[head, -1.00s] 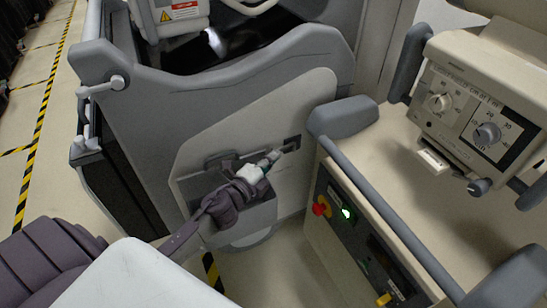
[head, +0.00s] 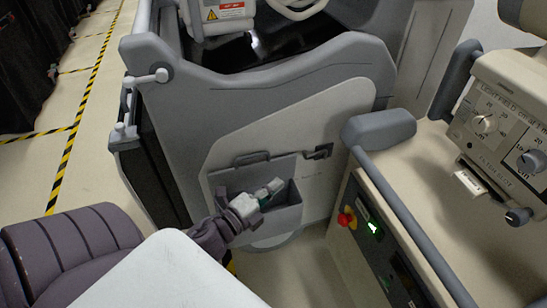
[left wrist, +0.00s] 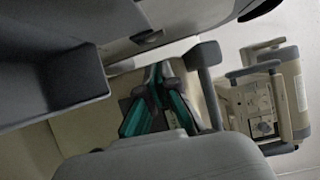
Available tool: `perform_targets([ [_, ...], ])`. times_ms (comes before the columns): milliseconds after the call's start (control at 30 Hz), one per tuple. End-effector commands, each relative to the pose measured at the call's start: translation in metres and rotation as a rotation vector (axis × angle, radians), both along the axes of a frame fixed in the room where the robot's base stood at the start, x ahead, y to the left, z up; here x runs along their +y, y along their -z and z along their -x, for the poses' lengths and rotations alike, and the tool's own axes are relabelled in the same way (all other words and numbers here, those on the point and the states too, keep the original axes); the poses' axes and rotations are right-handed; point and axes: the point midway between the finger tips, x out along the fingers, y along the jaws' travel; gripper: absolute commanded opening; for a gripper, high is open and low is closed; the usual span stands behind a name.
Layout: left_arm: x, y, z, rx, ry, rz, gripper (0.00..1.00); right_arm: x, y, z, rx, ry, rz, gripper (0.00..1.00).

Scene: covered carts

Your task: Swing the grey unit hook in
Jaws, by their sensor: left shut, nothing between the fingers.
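The grey unit (head: 250,90) stands in front of me with a light side panel. A small dark hook (head: 318,151) sits at the panel's upper right, beside a dark handle bar (head: 252,158). Whether the hook is swung in or out is hard to tell at this size. My left gripper (head: 277,186) is shut and empty. It is below and left of the hook, apart from it, in front of the grey open bin on the panel. Its green-sided fingers meet in the left wrist view (left wrist: 160,70). My right gripper is not in view.
A beige cart (head: 420,170) with a grey rail, red knob (head: 346,217) and green light stands close on the right, carrying a dial box (head: 505,125). The bin (head: 285,212) juts from the panel. Open floor lies at the left.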

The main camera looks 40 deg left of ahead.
Motion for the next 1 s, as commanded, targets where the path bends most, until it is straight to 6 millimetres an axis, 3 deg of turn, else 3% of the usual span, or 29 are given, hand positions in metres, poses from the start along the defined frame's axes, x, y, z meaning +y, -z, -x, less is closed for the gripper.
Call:
perform_targets([
  [167, -0.015, 0.009, -0.006, 0.021, -0.066, 0.028, 0.0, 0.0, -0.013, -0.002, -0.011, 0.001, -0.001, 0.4],
  [300, -0.047, 0.017, -0.025, 0.06, -0.212, 0.084, 0.0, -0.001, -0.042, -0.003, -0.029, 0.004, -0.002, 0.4],
  [500, -0.088, 0.006, -0.033, 0.084, -0.414, 0.166, 0.0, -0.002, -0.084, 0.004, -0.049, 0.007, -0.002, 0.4],
  [600, -0.1, -0.001, -0.031, 0.085, -0.478, 0.193, 0.0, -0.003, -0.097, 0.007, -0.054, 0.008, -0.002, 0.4],
  [767, -0.103, -0.006, -0.032, 0.087, -0.518, 0.21, 0.0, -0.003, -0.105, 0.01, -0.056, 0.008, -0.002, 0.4],
  [1000, -0.088, 0.0, -0.065, 0.085, -0.519, 0.206, 0.0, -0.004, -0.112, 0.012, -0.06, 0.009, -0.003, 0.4],
])
